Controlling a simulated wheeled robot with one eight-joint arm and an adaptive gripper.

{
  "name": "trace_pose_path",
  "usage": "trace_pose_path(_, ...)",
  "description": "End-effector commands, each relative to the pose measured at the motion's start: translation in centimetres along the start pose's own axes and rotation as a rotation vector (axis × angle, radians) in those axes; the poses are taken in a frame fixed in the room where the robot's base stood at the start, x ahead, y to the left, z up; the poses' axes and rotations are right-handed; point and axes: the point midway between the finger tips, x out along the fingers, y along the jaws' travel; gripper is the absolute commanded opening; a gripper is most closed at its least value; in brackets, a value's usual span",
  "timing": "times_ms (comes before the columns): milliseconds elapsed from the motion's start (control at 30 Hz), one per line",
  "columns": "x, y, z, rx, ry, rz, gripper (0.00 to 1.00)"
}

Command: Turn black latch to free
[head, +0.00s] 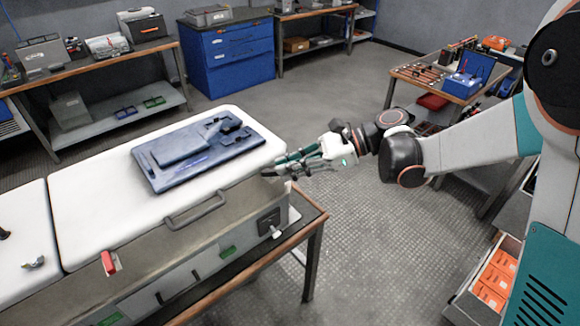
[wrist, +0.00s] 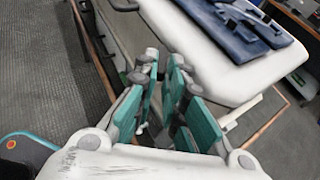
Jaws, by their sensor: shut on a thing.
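A white-lidded case (head: 95,215) stands on a wood-edged bench in the head view. My gripper (head: 276,170), with teal fingers, reaches in from the right to the case's right end, just below the lid's edge. In the wrist view my gripper's fingertips (wrist: 166,62) are close together beside the white lid (wrist: 190,45). They are shut on a small part there, which fits the black latch. The fingers hide nearly all of it, so its angle cannot be told.
A blue folded pad (head: 175,150) lies on the lid. A grey handle (head: 197,210), a black square fitting (head: 268,222) and a red tab (head: 108,263) are on the case's front side. The floor (head: 345,240) right of the bench is clear.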

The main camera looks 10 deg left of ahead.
Motion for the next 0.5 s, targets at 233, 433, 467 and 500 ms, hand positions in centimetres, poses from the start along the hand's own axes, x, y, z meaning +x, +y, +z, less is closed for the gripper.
trace_pose_path(233,0.1,-0.9,0.1,-0.061,0.002,0.152,0.00)
trace_pose_path(433,0.3,-1.6,0.2,-0.126,0.001,0.305,0.00)
trace_pose_path(467,0.3,-1.6,0.2,-0.133,0.001,0.320,0.00)
trace_pose_path(500,0.3,-1.6,0.2,-0.141,0.000,0.339,0.00)
